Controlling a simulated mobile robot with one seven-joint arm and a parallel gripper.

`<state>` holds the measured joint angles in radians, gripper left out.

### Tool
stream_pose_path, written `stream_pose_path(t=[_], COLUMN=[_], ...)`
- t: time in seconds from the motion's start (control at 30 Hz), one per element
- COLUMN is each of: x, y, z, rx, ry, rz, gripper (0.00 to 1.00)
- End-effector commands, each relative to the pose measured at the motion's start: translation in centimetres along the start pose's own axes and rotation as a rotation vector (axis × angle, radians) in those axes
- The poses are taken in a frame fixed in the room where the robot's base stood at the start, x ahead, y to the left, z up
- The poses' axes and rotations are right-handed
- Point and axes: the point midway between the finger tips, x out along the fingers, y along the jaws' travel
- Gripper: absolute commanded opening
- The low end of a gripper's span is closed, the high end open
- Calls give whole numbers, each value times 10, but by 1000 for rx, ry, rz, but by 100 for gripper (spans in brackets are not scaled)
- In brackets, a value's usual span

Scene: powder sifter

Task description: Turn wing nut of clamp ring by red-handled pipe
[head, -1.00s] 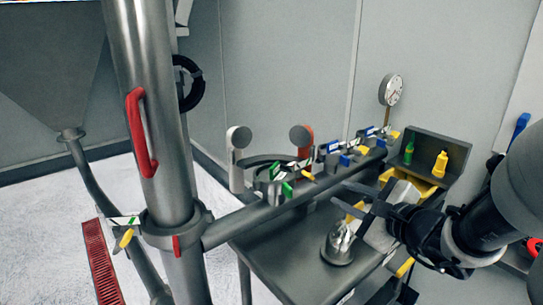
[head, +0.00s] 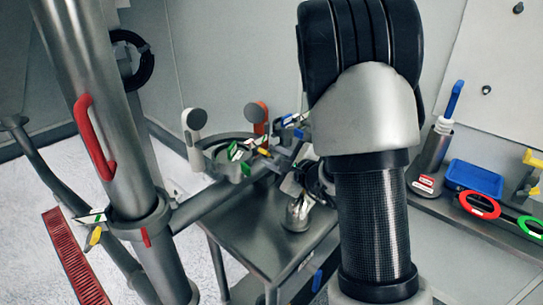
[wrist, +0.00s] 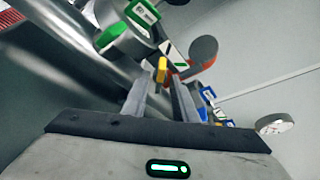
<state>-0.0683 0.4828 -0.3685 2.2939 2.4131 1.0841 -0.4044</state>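The vertical steel pipe (head: 110,110) bears a red handle (head: 95,137) at the left of the head view. Below the handle a clamp ring (head: 148,222) goes around it, with a yellow wing nut (head: 95,237) and a green-marked tag on its left side. My gripper is mostly hidden behind my arm in the head view. In the wrist view my gripper (wrist: 160,98) is open, its two fingers apart with nothing between them. Beyond the tips is a yellow wing nut (wrist: 161,70) by a green-tagged fitting; I cannot tell if it touches.
A horizontal pipe (head: 205,203) runs from the clamp ring toward fittings with green, blue and yellow parts. A grey table (head: 245,235) stands below, with a metal cone piece (head: 298,213) on it. A shelf at right holds a blue tray (head: 473,178) and a red ring (head: 480,205).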

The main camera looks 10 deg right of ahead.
Motion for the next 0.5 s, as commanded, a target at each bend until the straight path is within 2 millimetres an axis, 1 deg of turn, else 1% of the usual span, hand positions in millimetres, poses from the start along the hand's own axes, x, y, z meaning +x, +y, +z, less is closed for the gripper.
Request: stream_pose_path(t=[0.1, 0.37, 0.4, 0.47, 0.5], x=[6, 7, 7, 7, 7], y=[1, 0, 0, 0, 0], z=[0, 0, 0, 0, 0], rx=[0, 0, 0, 0, 0], ry=[-1, 0, 0, 0, 0], rz=[1, 0, 0, 1, 1], gripper=[26, 26, 22, 12, 6])
